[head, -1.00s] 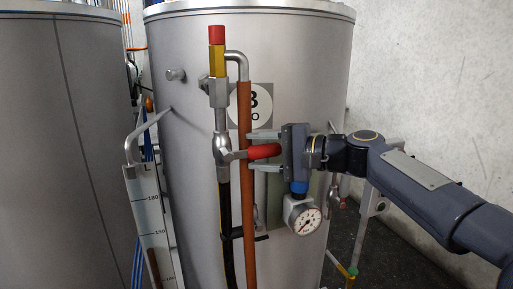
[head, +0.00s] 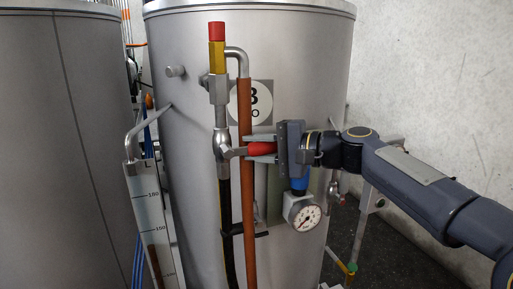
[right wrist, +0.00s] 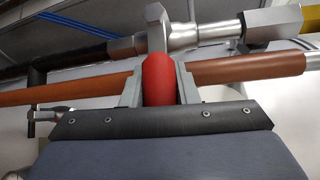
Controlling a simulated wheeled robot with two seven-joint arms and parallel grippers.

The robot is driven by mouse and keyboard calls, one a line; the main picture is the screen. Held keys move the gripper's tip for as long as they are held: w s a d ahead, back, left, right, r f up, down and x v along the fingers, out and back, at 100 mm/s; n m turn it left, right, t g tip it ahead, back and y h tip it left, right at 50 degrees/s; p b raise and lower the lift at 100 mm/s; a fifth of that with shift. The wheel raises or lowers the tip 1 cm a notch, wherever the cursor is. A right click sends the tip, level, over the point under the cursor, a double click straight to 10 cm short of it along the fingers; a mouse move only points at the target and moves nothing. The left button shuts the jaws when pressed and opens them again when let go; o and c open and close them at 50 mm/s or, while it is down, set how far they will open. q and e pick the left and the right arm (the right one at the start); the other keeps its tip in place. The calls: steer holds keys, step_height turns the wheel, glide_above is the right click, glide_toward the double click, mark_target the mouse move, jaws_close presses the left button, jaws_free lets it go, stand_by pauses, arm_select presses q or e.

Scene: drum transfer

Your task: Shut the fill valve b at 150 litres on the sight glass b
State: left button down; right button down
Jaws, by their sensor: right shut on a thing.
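The fill valve b (head: 222,143) sits on a vertical pipe in front of the drum marked B (head: 310,85). Its red handle (head: 261,149) points sideways to the right, across the pipe. My right gripper (head: 262,150) is shut on the red handle; the right wrist view shows the handle (right wrist: 158,78) between both fingers (right wrist: 159,82). The sight glass b (head: 147,205) stands at the lower left, with marks 180 and 150. Its brown liquid column (head: 155,262) tops out a little below the 150 mark. My left gripper is not in view.
A brown pipe (head: 245,200) runs upright just right of the valve, close to my fingers. A round gauge (head: 304,216) hangs below my right gripper. Another grey drum (head: 55,150) stands at the left. A pale wall (head: 430,80) is at the right.

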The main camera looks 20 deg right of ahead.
steer(key=shift+a+r+n+g+h+p, duration=0.15)
steer(key=shift+r+n+g+h+p, duration=0.4)
steer(key=shift+p, duration=1.45)
steer(key=shift+a+r+n+g+h+p, duration=0.15)
steer(key=shift+r+n+h+p, duration=0.8)
steer(key=shift+p, duration=1.05)
steer(key=shift+a+r+h+p, duration=0.15)
steer(key=shift+r+h+p, duration=0.1)
steer(key=shift+h+p, duration=0.65)
steer(key=c, duration=1.1)
jaws_free()
steer(key=shift+b+v, duration=0.8)
steer(key=shift+v, duration=3.1)
steer(key=shift+w, duration=0.1)
